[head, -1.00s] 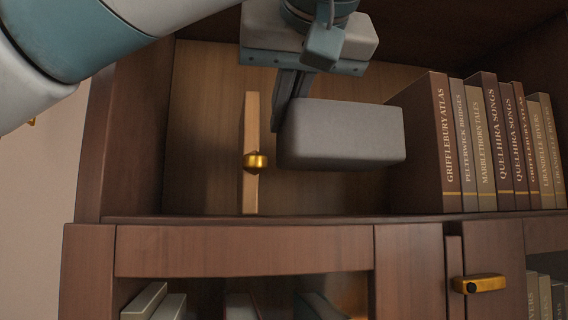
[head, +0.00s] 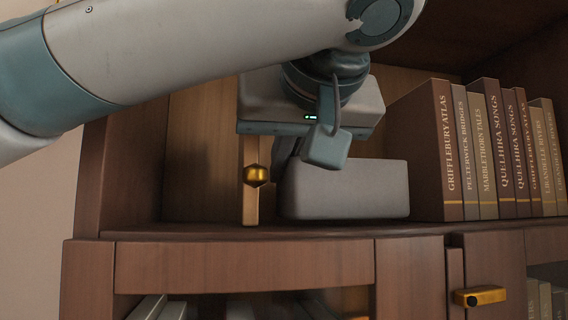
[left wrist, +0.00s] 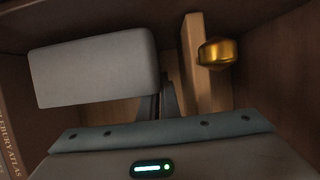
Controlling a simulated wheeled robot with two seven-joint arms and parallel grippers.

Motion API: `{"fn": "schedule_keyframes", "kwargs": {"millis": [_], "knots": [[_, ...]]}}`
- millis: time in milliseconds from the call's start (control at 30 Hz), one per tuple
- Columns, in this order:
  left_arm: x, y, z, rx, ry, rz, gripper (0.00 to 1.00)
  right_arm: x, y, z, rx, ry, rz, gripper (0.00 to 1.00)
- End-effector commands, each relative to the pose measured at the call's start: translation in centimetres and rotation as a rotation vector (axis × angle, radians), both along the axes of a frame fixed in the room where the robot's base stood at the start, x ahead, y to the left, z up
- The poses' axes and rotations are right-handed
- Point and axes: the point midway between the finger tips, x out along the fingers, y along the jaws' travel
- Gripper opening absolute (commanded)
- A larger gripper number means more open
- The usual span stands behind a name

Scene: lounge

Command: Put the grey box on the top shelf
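The grey box (head: 350,190) is a plain block with rounded edges, inside the upper shelf bay of the wooden bookcase. Its underside is at or just above the shelf board (head: 330,230); I cannot tell if it touches. My left gripper (head: 285,160) points down at the box's left end, its fingers mostly hidden by the wrist in the head view. In the left wrist view the dark fingers (left wrist: 166,95) are close together against the end of the box (left wrist: 95,68), and appear shut on it. My right gripper is not in view.
A wooden piece with a gold knob (head: 257,175) stands just left of the box. A row of upright books (head: 480,150) stands to the right. Below is a cabinet with a gold handle (head: 481,296). The bay's left part is free.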

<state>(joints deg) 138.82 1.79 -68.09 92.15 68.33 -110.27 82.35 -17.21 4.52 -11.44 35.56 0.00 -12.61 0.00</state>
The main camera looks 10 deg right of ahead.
Motion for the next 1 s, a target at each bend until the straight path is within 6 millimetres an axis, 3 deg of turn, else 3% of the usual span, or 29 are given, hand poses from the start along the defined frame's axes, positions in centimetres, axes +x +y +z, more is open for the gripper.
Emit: {"fn": "schedule_keyframes", "kwargs": {"millis": [533,633,1000], "knots": [[-0.01,0.01,-0.95,-0.002,0.000,0.000,0.00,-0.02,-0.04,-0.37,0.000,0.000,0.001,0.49],[-0.01,0.00,-0.81,-0.001,0.001,-0.001,0.21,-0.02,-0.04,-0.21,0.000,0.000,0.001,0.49],[-0.01,0.01,-0.68,0.000,0.001,0.000,0.21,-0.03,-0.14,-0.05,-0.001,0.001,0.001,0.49]]}}
